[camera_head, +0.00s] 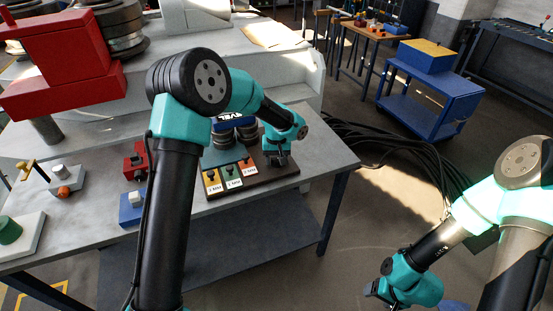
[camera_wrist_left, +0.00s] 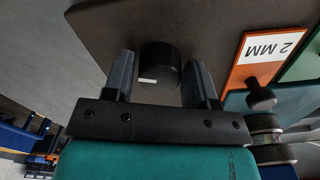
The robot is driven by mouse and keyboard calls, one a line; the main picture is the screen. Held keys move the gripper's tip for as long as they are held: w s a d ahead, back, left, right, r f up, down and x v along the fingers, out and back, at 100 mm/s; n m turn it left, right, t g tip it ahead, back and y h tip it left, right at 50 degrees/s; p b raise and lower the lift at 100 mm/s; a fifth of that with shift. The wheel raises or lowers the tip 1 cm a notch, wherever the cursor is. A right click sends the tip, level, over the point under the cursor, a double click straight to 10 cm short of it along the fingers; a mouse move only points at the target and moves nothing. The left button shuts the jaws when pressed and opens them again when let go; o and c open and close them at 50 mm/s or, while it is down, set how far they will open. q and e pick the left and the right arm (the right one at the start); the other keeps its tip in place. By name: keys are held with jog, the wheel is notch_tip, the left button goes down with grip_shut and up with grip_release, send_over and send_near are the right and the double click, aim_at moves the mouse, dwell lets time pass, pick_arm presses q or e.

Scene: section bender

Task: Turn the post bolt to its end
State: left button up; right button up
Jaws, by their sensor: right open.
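A black round knob (camera_wrist_left: 160,66) with a small white mark, which looks like the post bolt, stands on a dark brown board (camera_wrist_left: 215,28) in the left wrist view. My left gripper (camera_wrist_left: 160,80) has one finger on each side of it. The fingers stand apart with the knob between them; whether they press on it I cannot tell. In the head view my left gripper (camera_head: 278,160) is low over the right part of the board (camera_head: 285,183), and hides the knob. My right gripper (camera_head: 374,291) is open and empty, low at the bottom right, away from the table.
Red and blue blocks (camera_head: 133,207) are further left. A blue cart (camera_head: 432,90) and black cables (camera_head: 400,150) are on the floor at right.

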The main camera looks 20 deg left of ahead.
pick_arm(q)
jog(key=c, duration=0.6)
jog(key=shift+m, duration=0.3)
jog(key=m, duration=0.8)
jog(key=shift+m, duration=0.3)
jog(key=m, duration=0.4)
jog(key=shift+m, duration=2.3)
